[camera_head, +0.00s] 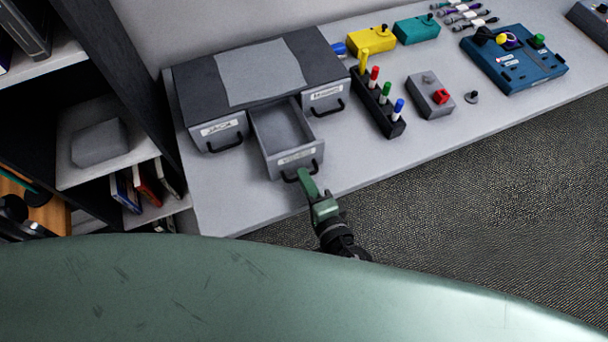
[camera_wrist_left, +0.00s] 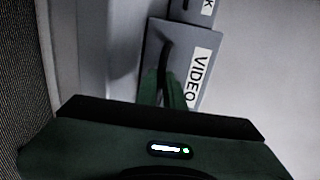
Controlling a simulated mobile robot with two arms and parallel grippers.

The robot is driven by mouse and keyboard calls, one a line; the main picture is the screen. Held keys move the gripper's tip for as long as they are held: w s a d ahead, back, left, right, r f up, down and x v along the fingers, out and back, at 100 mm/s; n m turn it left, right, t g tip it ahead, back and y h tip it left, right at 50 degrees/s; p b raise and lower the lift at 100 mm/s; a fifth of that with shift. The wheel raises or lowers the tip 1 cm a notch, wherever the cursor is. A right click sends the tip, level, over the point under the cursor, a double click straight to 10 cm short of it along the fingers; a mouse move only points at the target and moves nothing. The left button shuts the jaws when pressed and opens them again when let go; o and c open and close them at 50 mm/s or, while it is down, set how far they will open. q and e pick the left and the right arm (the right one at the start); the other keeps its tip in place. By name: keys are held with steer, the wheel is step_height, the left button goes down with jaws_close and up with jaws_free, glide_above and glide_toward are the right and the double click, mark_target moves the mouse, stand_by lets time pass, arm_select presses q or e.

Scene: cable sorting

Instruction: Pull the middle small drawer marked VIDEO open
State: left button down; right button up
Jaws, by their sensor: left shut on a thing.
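The middle small drawer (camera_head: 293,155) is pulled out of the dark grey cabinet (camera_head: 200,82), and its inside looks empty. Its VIDEO label (camera_wrist_left: 201,75) reads clearly in the left wrist view, on the grey drawer front (camera_wrist_left: 153,45). My left gripper (camera_head: 306,180) is at the front of this drawer, shut on its black handle (camera_wrist_left: 165,55). The green fingers (camera_wrist_left: 168,92) partly hide the handle. My right gripper is in neither view.
Closed drawers flank the open one, left (camera_head: 218,135) and right (camera_head: 326,97). A black rack (camera_head: 377,105) with coloured pegs stands right of the cabinet. A grey box with a red part (camera_head: 430,98) and a blue box (camera_head: 512,60) lie farther right. The tabletop's front left (camera_head: 228,200) is clear.

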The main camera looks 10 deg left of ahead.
arm_select(q)
steer(key=c, duration=1.5)
jaws_free()
steer(key=shift+c, duration=0.2)
steer(key=shift+s+d, duration=0.25)
steer(key=shift+s, duration=0.05)
steer(key=b+v, duration=0.2)
steer(key=v, duration=0.5)
steer(key=shift+r, duration=0.1)
